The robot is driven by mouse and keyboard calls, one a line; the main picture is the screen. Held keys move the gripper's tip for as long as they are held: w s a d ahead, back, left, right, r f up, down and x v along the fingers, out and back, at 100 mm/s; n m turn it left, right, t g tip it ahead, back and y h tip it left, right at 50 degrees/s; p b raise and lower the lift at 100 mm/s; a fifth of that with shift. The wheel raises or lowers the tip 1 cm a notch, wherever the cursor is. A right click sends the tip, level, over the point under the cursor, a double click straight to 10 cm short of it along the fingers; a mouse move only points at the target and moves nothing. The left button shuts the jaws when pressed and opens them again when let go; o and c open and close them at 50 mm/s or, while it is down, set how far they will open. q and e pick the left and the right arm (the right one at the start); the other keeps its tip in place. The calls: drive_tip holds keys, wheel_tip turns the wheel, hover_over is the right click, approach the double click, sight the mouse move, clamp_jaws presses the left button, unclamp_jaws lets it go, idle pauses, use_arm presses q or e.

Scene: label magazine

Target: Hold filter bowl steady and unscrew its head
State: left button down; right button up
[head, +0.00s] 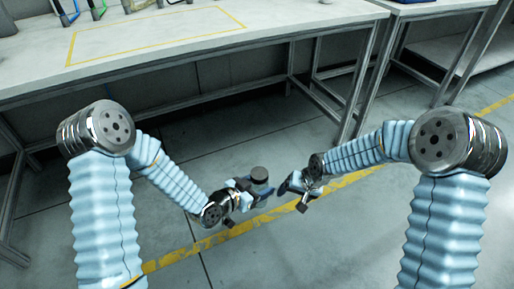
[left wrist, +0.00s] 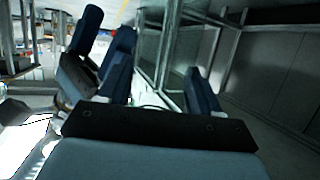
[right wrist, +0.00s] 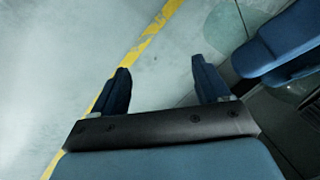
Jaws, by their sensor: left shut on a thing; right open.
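The filter has a dark round head (head: 259,174) on top of a clear bowl (head: 262,189), held up off the floor in the head view. My left gripper (head: 250,189) is shut on the bowl from the left side. In the left wrist view its fingers (left wrist: 160,78) stand on either side of see-through material. My right gripper (head: 292,184) is open and empty, just right of the filter and apart from it. Its two fingers (right wrist: 163,86) have bare floor between them in the right wrist view. There, the clear bowl (right wrist: 223,28) shows partly behind a left gripper finger.
A long white workbench (head: 180,50) with a yellow outlined rectangle and several tools at its back left runs across the top. A second bench (head: 430,10) stands at right. The floor (head: 330,240) with a yellow line is clear around my grippers.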

drive_tip(key=w+a+r, duration=0.3)
drive_tip(key=w+r, duration=0.2)
drive_tip(key=r, duration=0.4)
wheel_tip(320, 180, up, 10)
drive_tip(key=m+g+h, duration=0.2)
drive_tip(key=m+h, duration=0.1)
drive_tip(key=m, duration=0.3)
hover_over(257, 172)
drive_tip(key=shift+w+d, duration=0.2)
drive_tip(key=shift+w, duration=0.2)
drive_tip(key=shift+s+a+r, duration=0.15)
drive_tip(key=shift+s, duration=0.05)
drive_tip(key=shift+s+f+h, duration=0.1)
drive_tip(key=shift+f+h, duration=0.2)
drive_tip(key=shift+f, duration=3.6)
drive_tip(key=shift+c, duration=0.2)
